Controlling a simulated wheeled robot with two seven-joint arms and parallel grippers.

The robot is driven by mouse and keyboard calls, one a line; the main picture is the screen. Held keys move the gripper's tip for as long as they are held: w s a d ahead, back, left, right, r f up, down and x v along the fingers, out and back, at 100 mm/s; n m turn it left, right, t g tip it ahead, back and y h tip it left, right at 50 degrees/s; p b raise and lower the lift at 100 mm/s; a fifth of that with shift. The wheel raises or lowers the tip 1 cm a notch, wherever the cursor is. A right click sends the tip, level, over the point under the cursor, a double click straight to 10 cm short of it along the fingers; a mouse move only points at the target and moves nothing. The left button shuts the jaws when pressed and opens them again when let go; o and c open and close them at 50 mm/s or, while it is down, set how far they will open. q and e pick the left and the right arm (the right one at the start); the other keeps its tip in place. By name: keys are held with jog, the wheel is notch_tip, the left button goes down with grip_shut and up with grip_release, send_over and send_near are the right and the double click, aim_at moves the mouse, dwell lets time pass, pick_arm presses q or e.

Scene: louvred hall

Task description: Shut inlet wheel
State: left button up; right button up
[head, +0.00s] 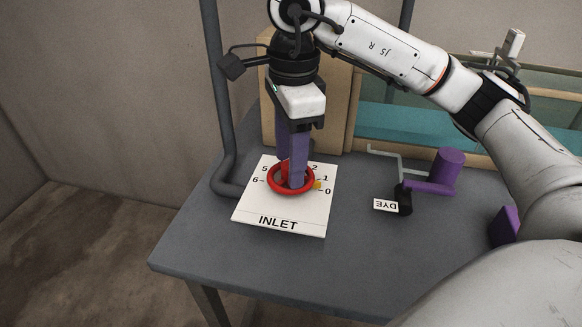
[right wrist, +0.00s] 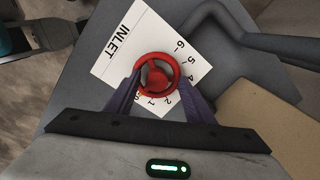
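The red inlet wheel (head: 272,188) lies flat over a white plate (head: 250,208) marked INLET, with numbers around it. A small yellow mark (head: 318,184) shows beside the wheel near 0 and 1. My right gripper (head: 292,182) points down with its purple fingers at the wheel, seemingly inside the rim. In the right wrist view the wheel's hub (right wrist: 157,77) shows between the two fingers, with a gap on either side. The fingers stand apart; contact with the rim cannot be told. My left gripper is not in view.
The plate lies on a grey table (head: 250,265). A grey pipe (head: 222,150) rises just left of the plate. Right of it stand a purple-handled crank (head: 446,172) and a DYE label (head: 385,206). A wooden panel (head: 335,110) and a teal-filled tank (head: 400,125) are behind.

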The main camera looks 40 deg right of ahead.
jog(key=shift+s+a+f+g, duration=0.15)
jog(key=shift+s+f, duration=0.1)
jog(key=shift+f, duration=0.4)
jog(key=shift+s+a+f+g, duration=0.15)
jog(key=shift+s+f, duration=0.05)
jog(key=shift+f, duration=0.4)
jog(key=shift+r, duration=0.1)
jog(key=shift+r+p, duration=0.35)
jog(key=r+p, duration=0.2)
jog(key=r, duration=0.1)
jog(key=r+p, duration=0.3)
jog(key=shift+w+d+r, duration=0.2)
jog(key=shift+r, duration=0.05)
